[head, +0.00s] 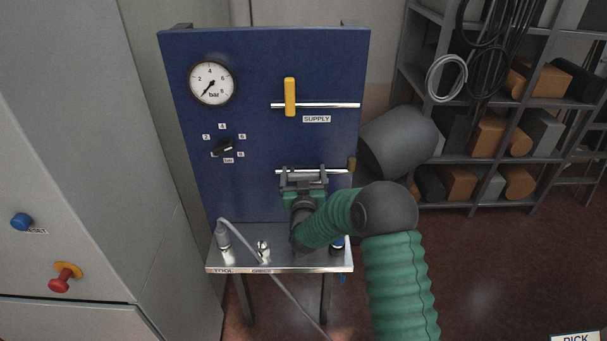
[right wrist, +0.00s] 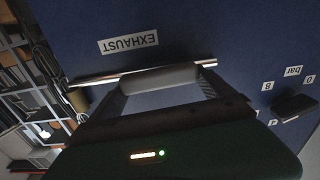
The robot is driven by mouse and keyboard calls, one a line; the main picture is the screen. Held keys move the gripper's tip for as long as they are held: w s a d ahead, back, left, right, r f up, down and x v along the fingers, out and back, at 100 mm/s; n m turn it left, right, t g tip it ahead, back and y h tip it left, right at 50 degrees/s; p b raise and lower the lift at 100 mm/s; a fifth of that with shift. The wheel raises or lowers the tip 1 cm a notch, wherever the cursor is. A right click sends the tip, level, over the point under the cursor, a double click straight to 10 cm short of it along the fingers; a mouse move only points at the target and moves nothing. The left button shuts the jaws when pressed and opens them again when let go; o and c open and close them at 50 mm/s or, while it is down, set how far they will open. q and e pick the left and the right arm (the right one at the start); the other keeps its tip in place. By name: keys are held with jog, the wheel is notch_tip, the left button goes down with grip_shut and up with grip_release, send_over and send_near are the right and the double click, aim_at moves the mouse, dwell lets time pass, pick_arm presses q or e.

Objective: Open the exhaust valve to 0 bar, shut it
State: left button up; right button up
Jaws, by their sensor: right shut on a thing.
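The label shows clearly in the right wrist view (right wrist: 129,43). My right gripper (head: 303,180) is shut on this handle, a finger at each end of it; it hides most of the handle in the head view. The round pressure gauge (head: 212,82) at the panel's upper left has its needle pointing to the lower left, at about 0 bar. My left gripper is not in view.
The yellow supply handle (head: 290,97) stands upright, across its pipe (head: 335,105). A black selector knob (head: 223,148) sits under the gauge. A metal ledge (head: 285,262) with a grey hose (head: 265,265) is below. A cabinet (head: 70,150) stands left, shelves (head: 480,105) right.

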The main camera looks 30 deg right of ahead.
aim_at(288, 163)
jog(key=shift+a+f+n, duration=0.1)
jog(key=shift+n, duration=0.2)
jog(key=n, duration=0.3)
jog(key=shift+w+a+r+n+b, duration=0.15)
jog(key=shift+a+r+n+b, duration=0.15)
jog(key=shift+r+b, duration=0.1)
jog(key=n, duration=0.3)
jog(key=a+n, duration=0.1)
jog(key=shift+w+r, duration=0.3)
jog(key=shift+r, duration=0.1)
jog(key=n, duration=0.3)
jog(key=a+n+p, duration=0.1)
jog(key=n, duration=0.1)
jog(key=shift+w+r, duration=0.2)
jog(key=shift+w, duration=0.15)
jog(key=shift+w+a+f+n+p, duration=0.1)
jog(key=shift+w+a+n+p, duration=0.15)
jog(key=shift+n, duration=0.75)
jog(key=shift+w+a+f+n+p, duration=0.1)
jog(key=shift+a+n+p, duration=0.15)
jog(key=shift+n, duration=0.75)
jog(key=shift+a, duration=0.1)
